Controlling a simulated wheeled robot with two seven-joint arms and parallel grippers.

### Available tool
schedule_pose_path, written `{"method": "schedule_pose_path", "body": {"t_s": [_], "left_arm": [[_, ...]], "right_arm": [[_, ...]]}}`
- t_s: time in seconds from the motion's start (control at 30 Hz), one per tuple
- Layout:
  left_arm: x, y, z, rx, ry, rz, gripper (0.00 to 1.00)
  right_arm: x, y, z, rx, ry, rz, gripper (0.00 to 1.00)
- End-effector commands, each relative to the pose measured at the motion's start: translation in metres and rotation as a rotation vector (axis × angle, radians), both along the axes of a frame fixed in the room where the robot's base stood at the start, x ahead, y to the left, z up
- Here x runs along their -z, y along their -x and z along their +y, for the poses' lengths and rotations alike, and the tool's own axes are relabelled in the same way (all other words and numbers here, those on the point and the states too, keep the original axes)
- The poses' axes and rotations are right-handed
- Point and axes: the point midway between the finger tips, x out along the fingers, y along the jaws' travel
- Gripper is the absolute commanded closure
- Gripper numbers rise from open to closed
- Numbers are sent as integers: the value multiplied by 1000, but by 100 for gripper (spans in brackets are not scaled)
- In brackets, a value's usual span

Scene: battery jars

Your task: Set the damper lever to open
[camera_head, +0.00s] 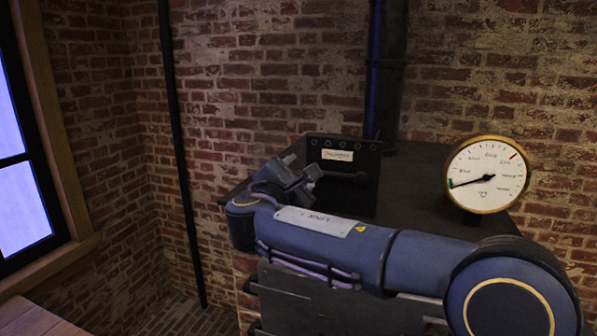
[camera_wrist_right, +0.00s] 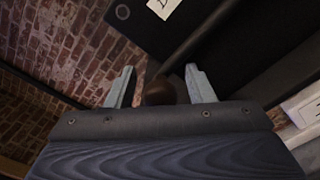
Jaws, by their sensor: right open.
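The damper lever (camera_head: 345,175) is a dark bar on a black panel (camera_head: 368,198) with a small pale label (camera_head: 337,155). It lies roughly level across the panel, its left end hidden near the gripper. My right gripper (camera_head: 305,167) is at the panel's left side. In the right wrist view, the gripper (camera_wrist_right: 160,88) is open, and a round brown knob (camera_wrist_right: 160,93) shows between its fingers. The lever's dark rod (camera_wrist_right: 203,38) runs up and right from there. I cannot tell whether either finger touches the knob. My left gripper is not in view.
A round white gauge (camera_head: 487,174) with a brass rim stands to the right on the dark stove-like top (camera_head: 425,190). A black pipe (camera_head: 386,70) rises behind. Brick walls close the back, and a window (camera_head: 22,170) is at left.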

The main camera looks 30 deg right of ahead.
Motion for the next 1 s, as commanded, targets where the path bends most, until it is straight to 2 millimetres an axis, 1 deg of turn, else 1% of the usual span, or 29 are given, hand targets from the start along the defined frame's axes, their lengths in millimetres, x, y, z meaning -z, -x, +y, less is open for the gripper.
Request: {"method": "schedule_pose_path", "body": {"t_s": [0.1,0.13,0.4,0.47,0.5,0.77,1.0], "left_arm": [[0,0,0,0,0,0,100],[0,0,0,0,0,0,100],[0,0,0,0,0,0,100],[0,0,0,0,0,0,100],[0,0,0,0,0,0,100],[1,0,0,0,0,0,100],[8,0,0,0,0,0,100]], "right_arm": [[0,0,0,0,0,0,52],[0,0,0,0,0,0,54],[0,0,0,0,1,1,90],[0,0,0,0,1,1,98],[0,0,0,0,1,1,100],[-1,0,0,-1,-3,-7,100],[-12,1,-1,0,-55,-71,100]]}}
